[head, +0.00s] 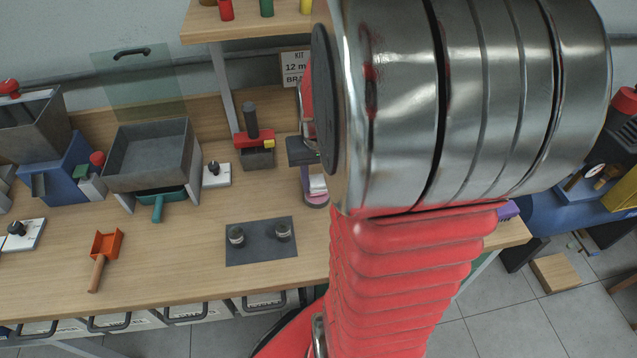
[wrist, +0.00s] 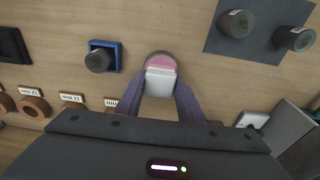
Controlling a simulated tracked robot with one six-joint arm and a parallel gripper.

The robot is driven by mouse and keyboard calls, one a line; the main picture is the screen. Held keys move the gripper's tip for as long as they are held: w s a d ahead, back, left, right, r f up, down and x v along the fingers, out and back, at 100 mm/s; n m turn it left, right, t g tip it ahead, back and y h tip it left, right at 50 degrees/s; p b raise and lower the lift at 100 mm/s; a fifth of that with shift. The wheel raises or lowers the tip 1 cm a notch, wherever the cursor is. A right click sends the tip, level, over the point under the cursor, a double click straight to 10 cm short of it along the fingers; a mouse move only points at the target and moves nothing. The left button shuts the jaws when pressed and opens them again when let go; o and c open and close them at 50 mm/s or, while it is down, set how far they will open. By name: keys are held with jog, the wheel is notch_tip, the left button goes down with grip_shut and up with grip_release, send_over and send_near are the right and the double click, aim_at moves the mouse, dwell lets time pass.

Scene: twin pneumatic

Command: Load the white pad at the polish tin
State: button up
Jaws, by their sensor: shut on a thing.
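The white pad (wrist: 159,83) is held between the two purple fingers of my gripper (wrist: 161,80). It also shows in the head view (head: 318,184), partly hidden by my arm and gripper. The polish tin (wrist: 161,59) is round with a pink inside and a darker rim. It lies just beyond the pad's end in the wrist view, and the pad overlaps its near part. In the head view the tin (head: 316,201) stands on the bench right under the pad. I cannot tell whether the pad touches the polish.
A dark mat (head: 261,254) with two metal knobs lies near the tin. A blue square holder (wrist: 117,46) with a grey cylinder and several labelled rings (wrist: 33,107) are close by. A red-topped block (head: 255,146), a grey bin (head: 150,160) and an orange scoop (head: 105,246) stand further left.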

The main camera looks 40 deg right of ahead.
aim_at(317, 178)
jog(key=shift+r, duration=2.6)
